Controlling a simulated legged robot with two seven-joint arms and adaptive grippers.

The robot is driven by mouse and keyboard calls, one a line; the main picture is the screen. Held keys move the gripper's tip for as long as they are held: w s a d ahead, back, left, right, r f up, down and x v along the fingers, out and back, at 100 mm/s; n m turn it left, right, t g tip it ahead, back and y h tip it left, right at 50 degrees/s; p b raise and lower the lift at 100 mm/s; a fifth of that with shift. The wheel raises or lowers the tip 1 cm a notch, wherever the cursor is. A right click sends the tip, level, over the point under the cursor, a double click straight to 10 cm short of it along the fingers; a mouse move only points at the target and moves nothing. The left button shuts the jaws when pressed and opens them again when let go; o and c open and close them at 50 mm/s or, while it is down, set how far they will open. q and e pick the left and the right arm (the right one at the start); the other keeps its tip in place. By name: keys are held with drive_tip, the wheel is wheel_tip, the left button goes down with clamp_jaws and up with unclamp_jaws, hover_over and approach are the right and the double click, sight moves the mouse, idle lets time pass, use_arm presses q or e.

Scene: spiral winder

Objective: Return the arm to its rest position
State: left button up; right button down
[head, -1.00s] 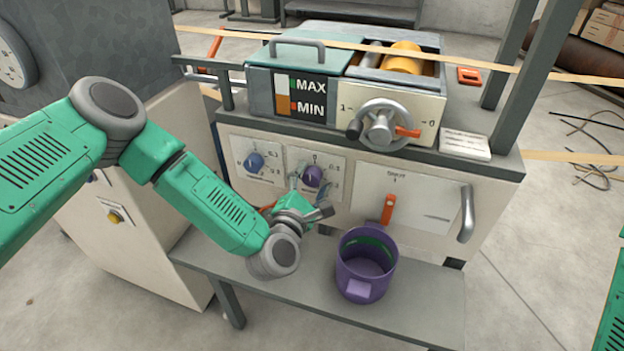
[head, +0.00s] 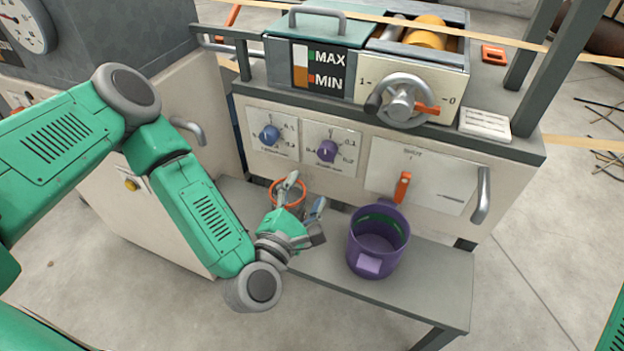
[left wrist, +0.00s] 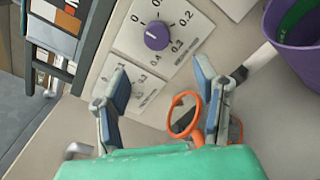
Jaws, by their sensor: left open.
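My left arm comes in from the left in the head view, bent at the elbow. Its left gripper (head: 303,194) is open and empty, held in front of the machine's panel above the grey shelf (head: 430,290). In the left wrist view the two fingers (left wrist: 160,92) are spread apart, with the purple knob (left wrist: 157,36) and the panel beyond them. The right gripper is not in view; only a sliver of green shows at the lower right edge of the head view.
A purple bucket (head: 367,264) stands on the shelf right of the gripper. An orange ring-shaped thing (head: 272,190) is partly hidden behind the gripper. A blue knob (head: 269,135), an orange lever (head: 402,187) and a handwheel (head: 401,102) are on the machine. Floor at right is mostly clear.

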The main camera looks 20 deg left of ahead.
use_arm(q)
drive_tip(key=shift+s, duration=0.1)
idle(0.4)
drive_tip(key=s+d+f+m+g+h+p, duration=0.2)
drive_tip(key=s+f+m+g+p, duration=0.1)
drive_tip(key=s+m+g, duration=0.4)
drive_tip(key=s+d+f+m+g+h+p, duration=0.25)
drive_tip(key=s+f+m, duration=0.2)
drive_tip(key=m, duration=0.55)
drive_tip(key=s+a+r+m+g+y+p, duration=0.1)
drive_tip(key=s+a+m+g+y+p, duration=0.3)
drive_tip(key=s+a+m+g, duration=0.3)
drive_tip(key=s+a+m+y, duration=0.1)
drive_tip(key=s+a+m, duration=0.2)
drive_tip(key=s+a, duration=0.3)
drive_tip(key=shift+a+r+g, duration=0.25)
drive_tip(key=shift+a+g, duration=0.1)
drive_tip(key=shift+a, duration=1)
